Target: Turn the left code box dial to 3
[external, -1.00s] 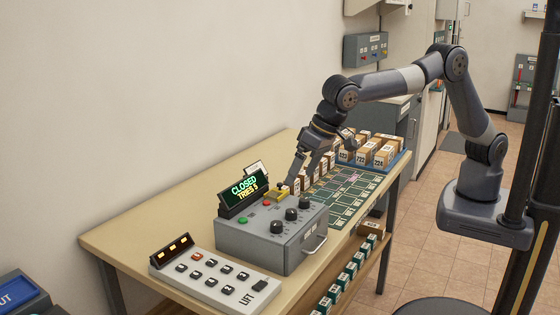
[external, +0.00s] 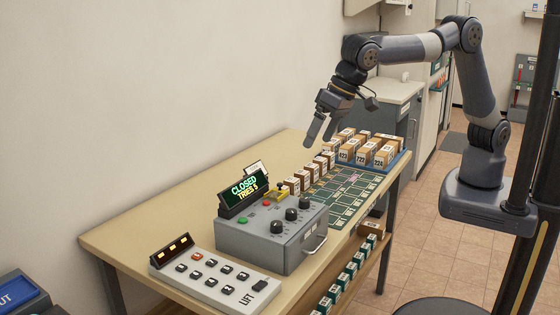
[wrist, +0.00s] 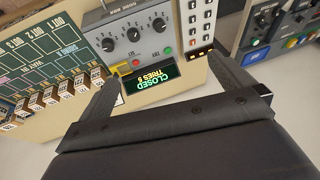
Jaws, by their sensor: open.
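The grey code box (external: 262,242) stands on the table with three black dials on top. By its display's reading direction, the left dial (external: 277,227) is nearest the keypad; in the upside-down wrist view the left dial (wrist: 158,23) is rightmost. The middle dial (external: 291,214) and right dial (external: 304,203) line up beside it. The number each dial points to is too small to read. The display (external: 243,193) reads CLOSED, TRIES 5. My gripper (external: 320,130) is open and empty, raised above the table beyond the box, touching nothing. Its spread fingers (wrist: 162,72) frame the display in the wrist view.
A white LIFT keypad (external: 215,278) lies beside the box's left. Small boxes (external: 308,172) line the green sorting mat (external: 345,195) behind it, with larger parcels (external: 365,152) at the far end. The box has a side handle (external: 315,243). Bare table lies along the wall.

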